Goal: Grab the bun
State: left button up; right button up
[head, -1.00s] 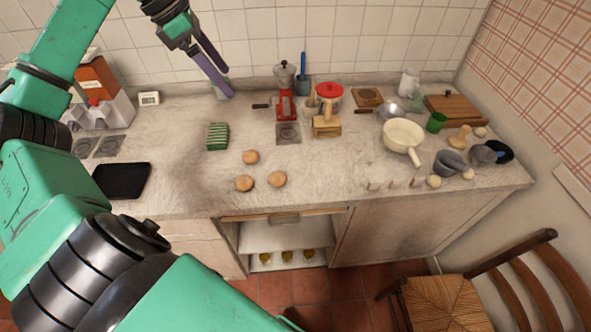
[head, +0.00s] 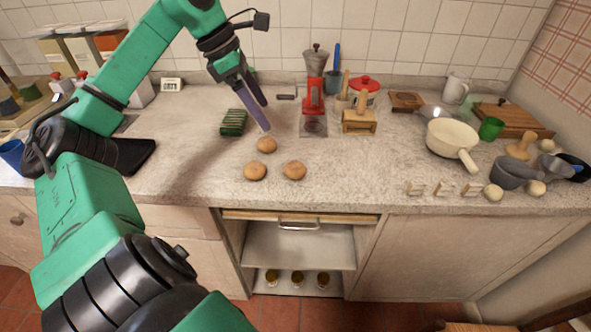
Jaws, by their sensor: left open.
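Three round brown buns lie close together on the stone counter in the head view: a back bun (head: 267,145), a front left bun (head: 255,171) and a front right bun (head: 294,170). My left gripper (head: 266,118) reaches down from the upper left, its long purple fingers apart and empty. The nearer fingertip is just behind and above the back bun; I cannot tell how high it is over the counter. My right gripper is out of the picture.
A green ridged block (head: 233,123) stands left of my fingers. A red coffee grinder (head: 313,100) and a wooden press (head: 359,119) stand behind to the right. A black tray (head: 133,155) lies left. The counter (head: 350,170) right of the buns is bare.

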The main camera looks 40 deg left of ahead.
pick_arm(q)
notch_tip(320, 180, down, 5)
jog(key=b, duration=0.2)
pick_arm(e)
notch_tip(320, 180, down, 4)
pick_arm(q)
jog(key=p, duration=0.3)
send_near(292, 165)
jog(key=x, duration=0.5)
jog(key=shift+a, duration=0.2)
jog(key=shift+w+d+f+p, duration=0.2)
jog(key=shift+d+f+p, duration=0.15)
jog(key=shift+f+p, duration=0.2)
jog(key=shift+w+d+f+p, duration=0.2)
jog(key=shift+d+f+p, duration=0.15)
jog(key=shift+f+p, duration=0.2)
jog(key=x, duration=0.2)
jog(key=shift+a+f, duration=0.15)
jog(key=shift+f, duration=0.15)
jog(key=c, duration=1.4)
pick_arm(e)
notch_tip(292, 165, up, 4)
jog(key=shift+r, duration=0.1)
pick_arm(q)
jog(key=shift+r, duration=0.1)
